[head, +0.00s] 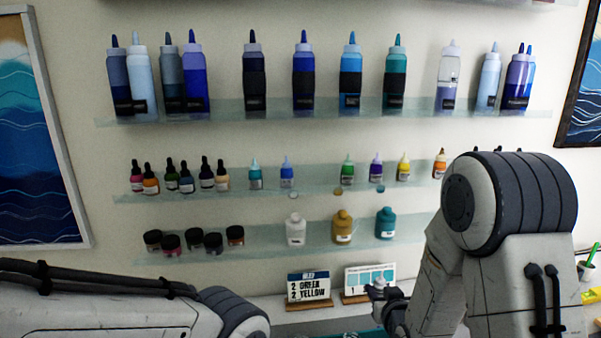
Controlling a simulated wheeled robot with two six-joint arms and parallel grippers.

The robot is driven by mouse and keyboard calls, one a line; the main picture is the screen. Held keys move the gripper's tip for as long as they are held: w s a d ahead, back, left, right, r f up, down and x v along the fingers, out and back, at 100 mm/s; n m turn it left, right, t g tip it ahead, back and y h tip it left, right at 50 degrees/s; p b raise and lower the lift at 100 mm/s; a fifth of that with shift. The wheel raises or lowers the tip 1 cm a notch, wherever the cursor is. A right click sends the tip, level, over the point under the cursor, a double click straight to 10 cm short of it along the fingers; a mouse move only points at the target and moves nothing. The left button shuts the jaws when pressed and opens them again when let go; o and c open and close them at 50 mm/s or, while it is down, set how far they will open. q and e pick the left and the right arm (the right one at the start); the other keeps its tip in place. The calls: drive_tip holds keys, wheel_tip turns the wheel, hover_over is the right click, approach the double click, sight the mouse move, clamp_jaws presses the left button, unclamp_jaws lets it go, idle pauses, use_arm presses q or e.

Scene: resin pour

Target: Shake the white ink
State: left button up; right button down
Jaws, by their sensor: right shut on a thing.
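My right gripper (385,296) is low in the head view, right of centre, in front of the counter. It is shut on a small white-topped bottle (379,282). Only the pale tip of this bottle shows above the fingers; its body and label are hidden, so I cannot read that it is the white ink. My left arm comes in at the lower left, and its gripper is out of the picture.
A glass shelf (240,192) holds small dropper bottles, with a gap near its middle. The shelf below holds jars and a white bottle (295,230). Tall squeeze bottles stand above.

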sight(382, 281)
wheel_tip(382, 281, up, 5)
drive_tip(key=shift+r, duration=0.2)
drive_tip(key=shift+s+r, duration=0.15)
drive_tip(key=shift+r, duration=0.15)
wheel_tip(382, 281, down, 7)
drive_tip(key=shift+f, duration=0.15)
drive_tip(key=shift+w+f, duration=0.2)
drive_tip(key=shift+f, duration=0.1)
drive_tip(key=shift+s+r, duration=0.15)
drive_tip(key=shift+r, duration=0.1)
wheel_tip(382, 281, up, 8)
drive_tip(key=shift+f, duration=4.3)
drive_tip(key=shift+r, duration=0.35)
drive_tip(key=shift+f, duration=0.1)
